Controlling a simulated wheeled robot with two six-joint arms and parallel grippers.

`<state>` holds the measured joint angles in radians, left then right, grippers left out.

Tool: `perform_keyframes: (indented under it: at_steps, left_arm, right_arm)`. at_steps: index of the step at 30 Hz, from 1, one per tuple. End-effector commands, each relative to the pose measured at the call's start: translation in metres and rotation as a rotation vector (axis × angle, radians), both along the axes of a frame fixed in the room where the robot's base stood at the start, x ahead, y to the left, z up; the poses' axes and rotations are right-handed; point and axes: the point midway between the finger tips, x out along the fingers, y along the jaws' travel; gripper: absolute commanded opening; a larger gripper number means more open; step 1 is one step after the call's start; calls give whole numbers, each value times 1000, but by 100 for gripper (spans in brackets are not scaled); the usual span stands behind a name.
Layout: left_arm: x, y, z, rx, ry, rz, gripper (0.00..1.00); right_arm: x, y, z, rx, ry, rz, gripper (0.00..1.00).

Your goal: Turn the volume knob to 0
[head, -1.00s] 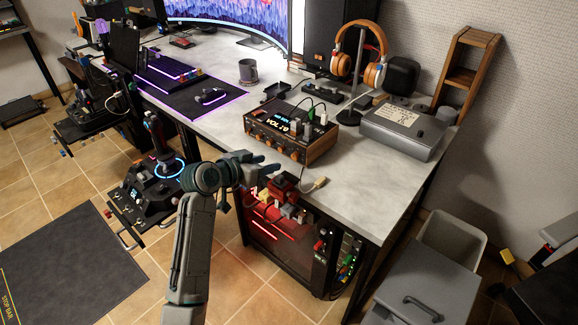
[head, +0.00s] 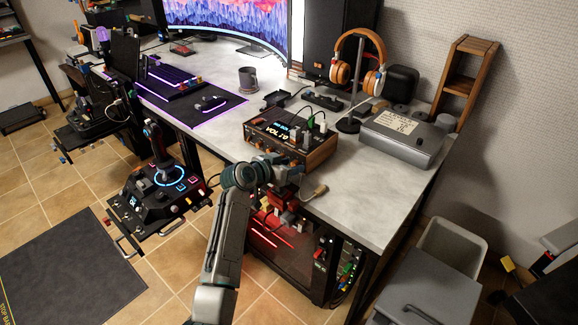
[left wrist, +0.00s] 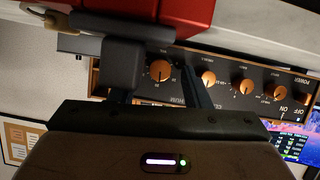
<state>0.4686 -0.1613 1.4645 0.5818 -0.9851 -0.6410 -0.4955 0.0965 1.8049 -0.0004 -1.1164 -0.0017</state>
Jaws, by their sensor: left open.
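The audio box (head: 318,155) with wooden sides stands near the desk's front edge; its display reads VOL with a number I cannot read surely. In the head view the left gripper (head: 290,165) is in front of the box's right part and hides the knob. My right gripper is not in view.
A red block (left wrist: 160,8) is close by the fingers, at the desk's front edge. A tan-ended cable (head: 314,193) hangs beside it. A grey metal box (head: 402,138) and headphones (head: 357,65) stand to the right.

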Motion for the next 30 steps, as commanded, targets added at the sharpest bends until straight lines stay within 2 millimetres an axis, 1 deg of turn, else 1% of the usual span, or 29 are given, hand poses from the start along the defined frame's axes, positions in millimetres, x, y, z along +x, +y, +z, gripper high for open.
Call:
perform_keyframes:
  at_steps: [1,7,8,17,23,30]
  left_arm:
    - [0,0,0,0,0,0,41]
    - [0,0,0,0,0,0,2]
    - [0,0,0,0,0,0,0]
    - [0,1,0,-30,24,1,0]
    - [1,2,1,-118,88,0,0]
    - [2,4,-1,-266,195,0,0]
  right_arm:
    - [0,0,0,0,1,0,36]
    - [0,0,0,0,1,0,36]
    - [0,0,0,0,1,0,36]
    - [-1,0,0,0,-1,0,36]
    - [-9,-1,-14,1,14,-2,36]
    - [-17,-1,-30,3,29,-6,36]
